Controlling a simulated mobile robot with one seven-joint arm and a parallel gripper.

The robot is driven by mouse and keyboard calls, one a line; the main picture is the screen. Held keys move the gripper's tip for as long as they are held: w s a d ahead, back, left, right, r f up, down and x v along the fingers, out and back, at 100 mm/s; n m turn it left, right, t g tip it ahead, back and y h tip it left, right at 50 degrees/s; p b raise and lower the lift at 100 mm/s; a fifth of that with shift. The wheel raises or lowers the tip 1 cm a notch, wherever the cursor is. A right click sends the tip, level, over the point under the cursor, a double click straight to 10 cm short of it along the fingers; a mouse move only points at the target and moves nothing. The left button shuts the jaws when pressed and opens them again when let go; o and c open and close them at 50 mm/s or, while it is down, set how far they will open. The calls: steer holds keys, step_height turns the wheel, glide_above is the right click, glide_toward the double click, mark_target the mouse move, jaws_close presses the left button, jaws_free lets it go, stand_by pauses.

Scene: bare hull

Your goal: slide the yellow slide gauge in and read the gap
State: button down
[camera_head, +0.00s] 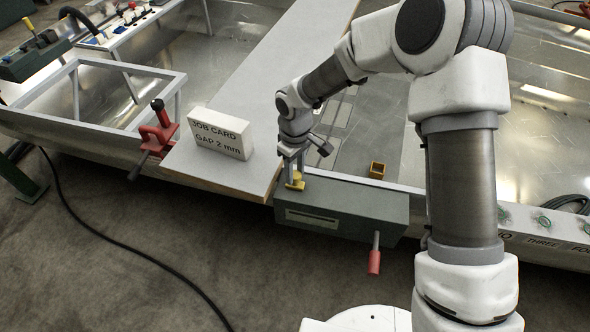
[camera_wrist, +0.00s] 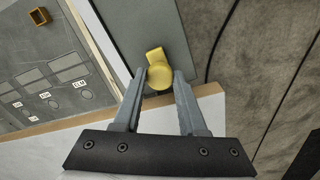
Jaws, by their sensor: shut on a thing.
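The yellow slide gauge (camera_head: 295,184) shows as a small yellow piece at the left end of a dark green box (camera_head: 355,206). In the wrist view it is a round yellow knob with a short tab (camera_wrist: 158,66), over the box's green top (camera_wrist: 135,28). My gripper (camera_head: 296,172) points down at it, and its fingertips (camera_wrist: 160,80) are shut on the knob, one on either side. The box's front has a pale slot window (camera_head: 312,217); no reading in it is legible. A red-handled lever (camera_head: 375,258) hangs from the front. The gauge's lower part is hidden.
A white job card (camera_head: 222,134) reading "GAP 2 mm" stands on the grey board (camera_head: 190,160) left of my gripper. A small open orange-yellow square piece (camera_head: 377,170) sits behind the box. Bare floor lies in front.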

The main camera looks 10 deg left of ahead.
stand_by(0.9)
steer(key=p, duration=0.1)
glide_above(319, 191)
steer(key=shift+a+r, duration=0.1)
steer(key=shift+a, duration=0.35)
steer(key=shift+d, duration=0.4)
steer(key=shift+c, duration=2.3)
jaws_free()
steer(key=shift+r+p, duration=0.2)
steer(key=shift+p, duration=0.1)
step_height(319, 191, up, 17)
steer(key=p, duration=0.4)
